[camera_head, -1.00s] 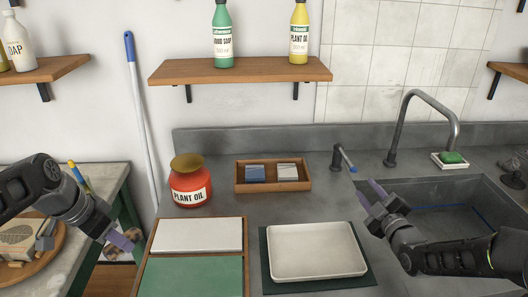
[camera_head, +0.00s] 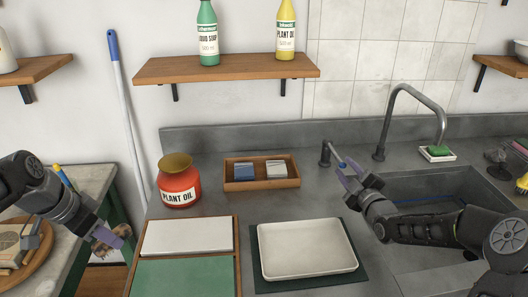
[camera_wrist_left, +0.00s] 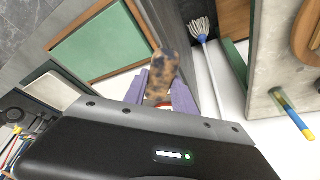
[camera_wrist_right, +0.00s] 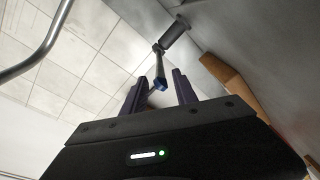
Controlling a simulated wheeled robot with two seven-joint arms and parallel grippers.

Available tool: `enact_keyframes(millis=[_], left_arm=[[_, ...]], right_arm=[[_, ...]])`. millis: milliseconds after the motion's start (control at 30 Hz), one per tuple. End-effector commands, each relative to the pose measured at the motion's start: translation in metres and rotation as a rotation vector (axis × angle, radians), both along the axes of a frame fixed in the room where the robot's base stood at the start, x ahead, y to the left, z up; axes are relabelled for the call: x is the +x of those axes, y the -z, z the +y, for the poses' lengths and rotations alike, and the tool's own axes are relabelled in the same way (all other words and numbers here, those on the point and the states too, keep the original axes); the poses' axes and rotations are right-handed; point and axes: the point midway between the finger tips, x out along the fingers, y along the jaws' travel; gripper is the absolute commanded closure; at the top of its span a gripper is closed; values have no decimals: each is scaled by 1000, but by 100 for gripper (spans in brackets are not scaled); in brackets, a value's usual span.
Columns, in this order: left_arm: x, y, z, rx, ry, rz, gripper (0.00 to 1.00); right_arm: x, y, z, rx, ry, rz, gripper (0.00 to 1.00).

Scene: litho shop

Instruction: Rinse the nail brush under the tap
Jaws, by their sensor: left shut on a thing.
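The tap has a tall curved grey spout (camera_head: 418,92) over the sink; I see no water. To its left stands a short post with a blue-tipped lever (camera_head: 341,164). My right gripper (camera_head: 352,176) is open at this lever. In the right wrist view the blue tip (camera_wrist_right: 160,84) appears between the fingers; contact is unclear.
A white tray (camera_head: 308,272), a wooden tray (camera_head: 262,185) with two blocks, and a red plant oil jar (camera_head: 178,187) occupy the counter. A wooden shelf (camera_head: 225,69) hangs above.

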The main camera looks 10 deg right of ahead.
Motion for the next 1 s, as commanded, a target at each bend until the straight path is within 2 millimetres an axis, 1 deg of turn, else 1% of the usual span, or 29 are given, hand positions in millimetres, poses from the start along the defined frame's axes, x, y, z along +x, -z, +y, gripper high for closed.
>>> enact_keyframes(millis=[33, 200, 333, 467, 700, 767, 1000], left_arm=[[0, -5, 0, 0, 0, 0, 100], [0, -11, 0, 0, 0, 0, 100], [0, -13, 0, 0, 0, 0, 100], [0, -13, 0, 0, 0, 0, 100], [0, -13, 0, 0, 0, 0, 100], [0, -13, 0, 0, 0, 0, 100], [0, -13, 0, 0, 0, 0, 100]], right_arm=[[11, -2, 2, 2, -2, 0, 65], [41, -2, 4, 2, -2, -1, 65], [54, -1, 4, 0, 0, 0, 65], [60, 0, 4, -1, 0, 1, 65], [60, 0, 4, -1, 0, 1, 65], [60, 0, 4, -1, 0, 1, 69], [60, 0, 4, -1, 0, 1, 89]])
